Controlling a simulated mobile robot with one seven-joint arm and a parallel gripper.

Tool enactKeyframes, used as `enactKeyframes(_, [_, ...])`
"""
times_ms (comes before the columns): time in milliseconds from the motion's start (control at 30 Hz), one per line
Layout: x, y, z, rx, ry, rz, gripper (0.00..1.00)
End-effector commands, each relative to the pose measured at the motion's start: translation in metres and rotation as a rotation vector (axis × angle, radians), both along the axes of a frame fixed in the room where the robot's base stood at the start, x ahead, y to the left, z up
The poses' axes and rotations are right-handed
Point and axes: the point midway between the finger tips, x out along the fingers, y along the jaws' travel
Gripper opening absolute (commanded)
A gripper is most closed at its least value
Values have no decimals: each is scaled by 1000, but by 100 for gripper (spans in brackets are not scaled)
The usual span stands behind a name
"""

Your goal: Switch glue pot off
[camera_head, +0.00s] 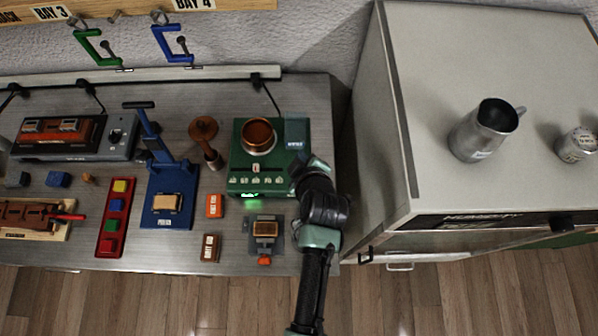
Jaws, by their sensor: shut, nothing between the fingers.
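The glue pot appears to be the green box (240,160) with a round copper pot (258,136) set in its top, standing at the back right of the metal bench. A row of pale marks or buttons runs along its front, with a small pale lever or knob above them. A green light glows at its lower front edge. My gripper (298,168) is shut and empty at the box's right side, over or beside its right edge. My dark arm hides part of that corner. I cannot tell whether the gripper touches the box.
A small grey fixture (265,236) and an orange block (214,206) lie in front of the box. A wooden-handled tool (204,134) and a blue press (168,205) stand to its left. A tall cabinet (430,120) bearing a metal pitcher (484,132) borders the bench on the right.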

Motion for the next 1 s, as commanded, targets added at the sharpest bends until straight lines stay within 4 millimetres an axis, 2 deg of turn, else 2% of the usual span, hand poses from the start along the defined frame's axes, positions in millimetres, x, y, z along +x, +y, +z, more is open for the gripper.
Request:
enactKeyframes(33, [0, 0, -14, 0, 1, -1, 0])
enactKeyframes(100, [0, -1, -25, 1, 1, -2, 0])
enactKeyframes(300, [0, 0, -52, 1, 0, -1, 0])
enactKeyframes(400, [0, 0, -60, 1, -1, -1, 0])
enactKeyframes(1000, [0, 0, -62, 1, 0, -1, 0])
